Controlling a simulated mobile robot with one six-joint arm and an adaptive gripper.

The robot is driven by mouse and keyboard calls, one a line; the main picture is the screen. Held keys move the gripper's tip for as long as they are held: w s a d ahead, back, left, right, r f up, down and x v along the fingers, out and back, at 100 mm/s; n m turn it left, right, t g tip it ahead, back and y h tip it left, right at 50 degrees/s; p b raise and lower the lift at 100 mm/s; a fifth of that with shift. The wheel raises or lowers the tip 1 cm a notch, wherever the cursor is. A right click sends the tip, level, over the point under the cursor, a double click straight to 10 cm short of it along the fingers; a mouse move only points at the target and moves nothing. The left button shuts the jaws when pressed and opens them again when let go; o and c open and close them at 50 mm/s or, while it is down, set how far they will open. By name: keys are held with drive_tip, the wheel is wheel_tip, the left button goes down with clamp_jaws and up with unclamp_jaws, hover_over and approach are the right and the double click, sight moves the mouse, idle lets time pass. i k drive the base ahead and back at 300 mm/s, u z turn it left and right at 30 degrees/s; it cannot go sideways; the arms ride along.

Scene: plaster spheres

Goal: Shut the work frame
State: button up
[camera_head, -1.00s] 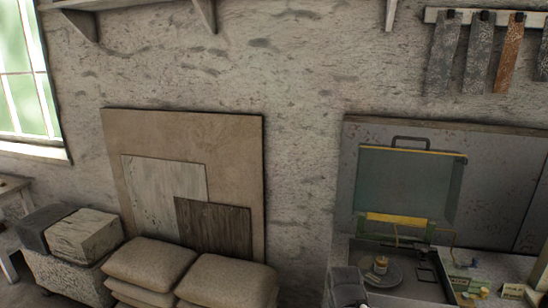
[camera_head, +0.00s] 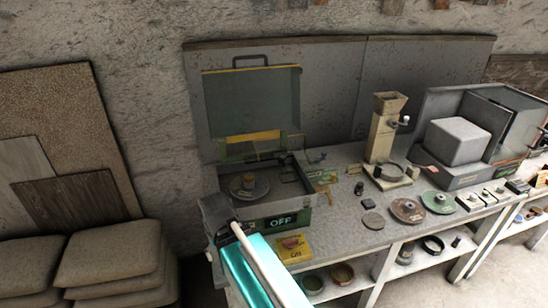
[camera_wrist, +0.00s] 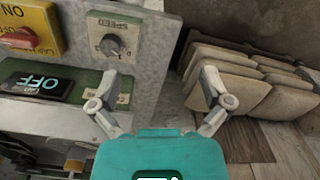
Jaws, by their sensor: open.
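The work frame appears to be the hinged frame (camera_head: 252,98) with a dark handle and yellow strip, standing raised at the back of the grey machine (camera_head: 300,193) on the bench. A round plate (camera_head: 249,187) with a small piece on it lies in the machine's open bed. My gripper (camera_wrist: 160,105) is open and empty in the wrist view, near the machine's front corner, beside the speed knob (camera_wrist: 112,45) and OFF panel (camera_wrist: 42,84). In the head view, my teal arm is at the machine's front left, below the raised frame. The raised frame is outside the wrist view.
A yellow switch box (camera_head: 293,247) is at the machine's front. Right along the bench (camera_head: 340,218) stand a tall beige device (camera_head: 384,135), several discs and a grey box machine (camera_head: 462,130). Stacked sacks (camera_head: 110,265) and leaning boards (camera_head: 60,150) lie to the left.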

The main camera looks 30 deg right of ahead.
sight(282, 156)
drive_tip(key=z, duration=0.25)
drive_tip(key=k, duration=0.65)
drive_tip(key=z, duration=0.55)
drive_tip(key=k, duration=0.65)
drive_tip(key=z, duration=0.55)
drive_tip(key=i, duration=1.7)
drive_tip(key=u, duration=0.85)
